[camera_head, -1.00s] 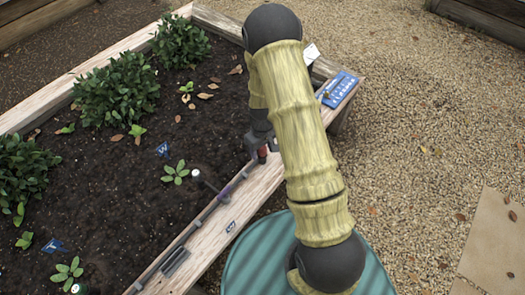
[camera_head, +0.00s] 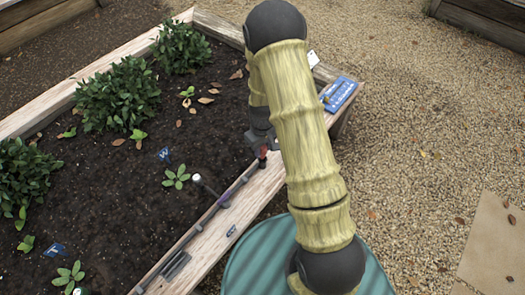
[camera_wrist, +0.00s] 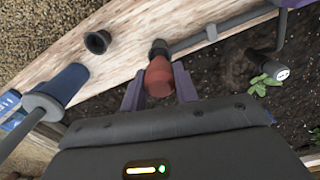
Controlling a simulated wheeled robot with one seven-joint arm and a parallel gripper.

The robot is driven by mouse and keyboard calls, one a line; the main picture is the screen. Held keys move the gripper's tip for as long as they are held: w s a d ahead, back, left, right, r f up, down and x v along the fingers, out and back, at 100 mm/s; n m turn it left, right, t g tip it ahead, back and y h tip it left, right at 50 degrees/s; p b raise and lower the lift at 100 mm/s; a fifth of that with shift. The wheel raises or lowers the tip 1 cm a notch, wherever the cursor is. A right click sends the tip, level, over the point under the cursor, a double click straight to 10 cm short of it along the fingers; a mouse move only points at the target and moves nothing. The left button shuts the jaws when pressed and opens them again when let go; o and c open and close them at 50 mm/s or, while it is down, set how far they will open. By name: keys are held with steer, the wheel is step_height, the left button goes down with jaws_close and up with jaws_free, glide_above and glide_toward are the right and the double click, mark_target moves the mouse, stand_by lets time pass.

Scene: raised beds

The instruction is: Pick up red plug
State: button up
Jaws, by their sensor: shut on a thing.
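The red plug (camera_wrist: 158,76) sits between the two purple-grey fingers of my gripper (camera_wrist: 159,92) in the wrist view, with its dark end (camera_wrist: 159,48) pointing away from my palm. The fingers are shut on it. In the head view a small part of the red plug (camera_head: 263,152) shows below my gripper (camera_head: 262,140), just over the inner edge of the bed's wooden rim. My arm hides much of that spot. I cannot tell whether the plug touches the rim.
The wooden rim (camera_head: 215,232) carries a dark pipe (camera_head: 200,219) along its soil side. A black cup-like fitting (camera_wrist: 97,41) stands on the wood. A white-capped post (camera_head: 197,178) and seedlings stand in the soil. A blue tray (camera_head: 340,93) lies at the far corner.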

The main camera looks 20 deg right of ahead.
step_height(320, 180, up, 7)
steer(key=shift+f+p, duration=0.2)
steer(key=shift+p, duration=0.55)
steer(key=shift+r+p, duration=1.75)
steer(key=shift+d, duration=0.15)
steer(key=d+p, duration=0.1)
steer(key=d, duration=0.9)
steer(key=shift+p, duration=0.4)
steer(key=shift+f, duration=0.15)
